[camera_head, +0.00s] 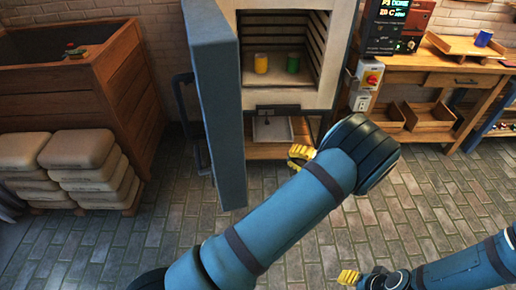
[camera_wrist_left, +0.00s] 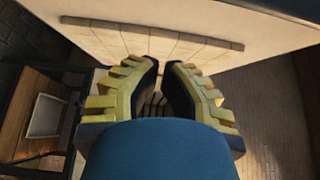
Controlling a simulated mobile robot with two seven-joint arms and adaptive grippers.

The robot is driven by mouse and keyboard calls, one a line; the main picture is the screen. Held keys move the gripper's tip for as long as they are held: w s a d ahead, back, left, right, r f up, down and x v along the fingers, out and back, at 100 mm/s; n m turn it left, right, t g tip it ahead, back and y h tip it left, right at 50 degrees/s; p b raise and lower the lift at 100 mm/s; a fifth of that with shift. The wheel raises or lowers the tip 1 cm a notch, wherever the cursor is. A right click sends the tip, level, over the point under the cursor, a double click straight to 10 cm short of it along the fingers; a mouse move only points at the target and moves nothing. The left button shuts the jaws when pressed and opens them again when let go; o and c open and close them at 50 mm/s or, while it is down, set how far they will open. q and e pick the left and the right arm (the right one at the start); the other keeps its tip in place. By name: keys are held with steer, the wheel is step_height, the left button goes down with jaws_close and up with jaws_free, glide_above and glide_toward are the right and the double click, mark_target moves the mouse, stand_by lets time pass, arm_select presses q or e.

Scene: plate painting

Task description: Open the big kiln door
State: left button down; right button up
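The big kiln (camera_head: 338,50) stands at the back centre, its inside exposed. Its blue-grey door (camera_head: 217,110) stands swung far out on the kiln's left side, with a dark bar handle (camera_head: 190,125) on its outer left face. My left gripper (camera_head: 300,155) is right of the door, below the kiln opening, partly hidden by my arm. In the left wrist view, its yellow-and-dark fingers (camera_wrist_left: 162,68) are apart with nothing between them, below a pale brick-lined panel (camera_wrist_left: 150,42) that looks like the door's inner face. My right gripper (camera_head: 348,277) is low at right, away from the kiln; its opening is unclear.
A yellow cup (camera_head: 261,63) and a green cup (camera_head: 293,64) stand inside the kiln. A wooden bin (camera_head: 120,85) and stacked pale bags (camera_head: 78,155) are at left. A workbench (camera_head: 450,78) and control box (camera_head: 369,76) stand at right. The paved floor in front is clear.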

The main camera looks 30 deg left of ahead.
arm_select(q)
steer(key=s+a, duration=0.3)
steer(key=a, duration=0.9)
steer(key=shift+a, duration=0.4)
steer(key=shift+s, duration=0.15)
